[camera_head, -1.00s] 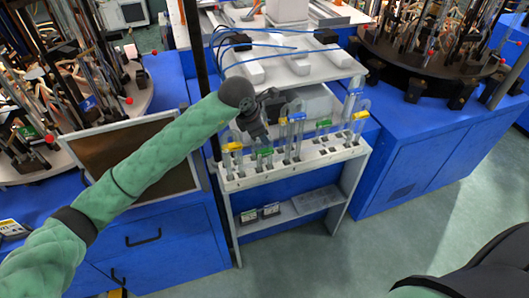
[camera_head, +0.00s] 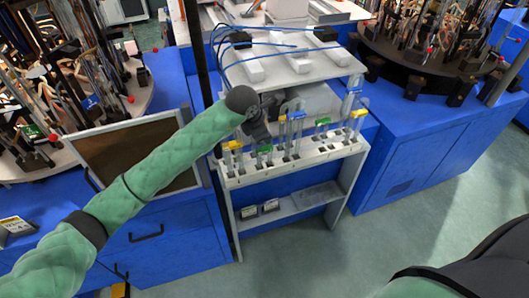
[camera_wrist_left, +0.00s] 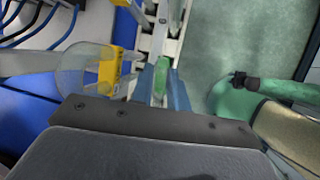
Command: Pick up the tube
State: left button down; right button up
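My left gripper (camera_head: 268,135) points down over the left part of a white rack (camera_head: 290,168) in the head view. In the left wrist view its two blue-grey fingers (camera_wrist_left: 162,92) lie on either side of a green clip (camera_wrist_left: 163,70). I cannot tell whether they touch it. In the head view a green clip (camera_head: 265,149) shows just below the gripper. Several clear glass tubes with yellow, blue and green clips stand in the rack, one with a blue clip (camera_head: 297,115). Which tube is meant cannot be told. My right gripper is not in view.
A yellow clip (camera_wrist_left: 107,72) with a round glass piece (camera_wrist_left: 80,70) is close left of the fingers. A white shelf with cables (camera_head: 290,65) stands behind the rack. Blue cabinets flank it, and a dark panel (camera_head: 130,150) leans at left.

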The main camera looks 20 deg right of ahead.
pick_arm(q)
jog(key=shift+r, duration=0.15)
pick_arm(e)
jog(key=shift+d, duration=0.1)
